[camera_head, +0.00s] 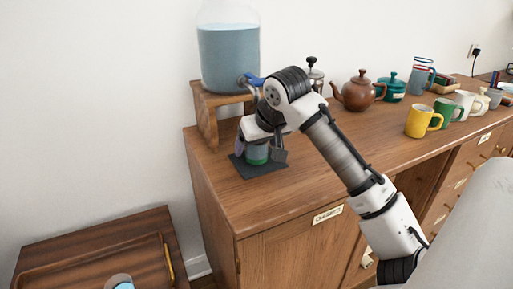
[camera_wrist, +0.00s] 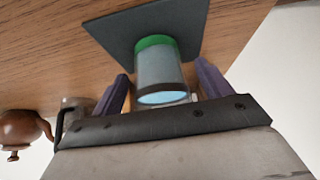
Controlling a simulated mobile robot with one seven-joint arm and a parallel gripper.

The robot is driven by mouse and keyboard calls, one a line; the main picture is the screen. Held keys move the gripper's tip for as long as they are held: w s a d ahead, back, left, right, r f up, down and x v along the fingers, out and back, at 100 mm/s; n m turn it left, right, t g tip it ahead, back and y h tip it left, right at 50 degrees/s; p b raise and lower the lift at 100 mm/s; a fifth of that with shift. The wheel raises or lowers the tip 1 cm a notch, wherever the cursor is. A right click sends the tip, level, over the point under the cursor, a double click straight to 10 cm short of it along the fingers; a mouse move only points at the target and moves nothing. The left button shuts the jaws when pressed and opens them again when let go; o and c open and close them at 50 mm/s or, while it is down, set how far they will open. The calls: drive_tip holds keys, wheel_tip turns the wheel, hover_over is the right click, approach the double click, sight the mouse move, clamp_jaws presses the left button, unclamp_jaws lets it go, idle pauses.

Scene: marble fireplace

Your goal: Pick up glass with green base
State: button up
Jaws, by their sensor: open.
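The glass with the green base (camera_head: 257,156) stands on a dark square mat (camera_head: 266,172) on the wooden cabinet, in front of the dispenser. In the wrist view the glass (camera_wrist: 161,70) shows its green band at the far end and a pale blue, round end toward me. My gripper (camera_head: 260,148) is around the glass from above. In the wrist view my gripper's purple fingers (camera_wrist: 161,75) are open, one on each side of the glass. A gap shows on the left; contact on the right is hard to tell. My wrist hides the top of the glass in the head view.
A large water dispenser (camera_head: 228,55) on a wooden stand (camera_head: 207,115) is close behind my gripper. A brown teapot (camera_head: 358,92), teal pot (camera_head: 391,88) and yellow mug (camera_head: 420,120) stand to the right. A low wooden table (camera_head: 95,255) holds another cup (camera_head: 120,282).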

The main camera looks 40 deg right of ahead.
drive_tip(key=shift+c, duration=0.5)
drive_tip(key=shift+r, duration=0.1)
drive_tip(key=c, duration=1.3)
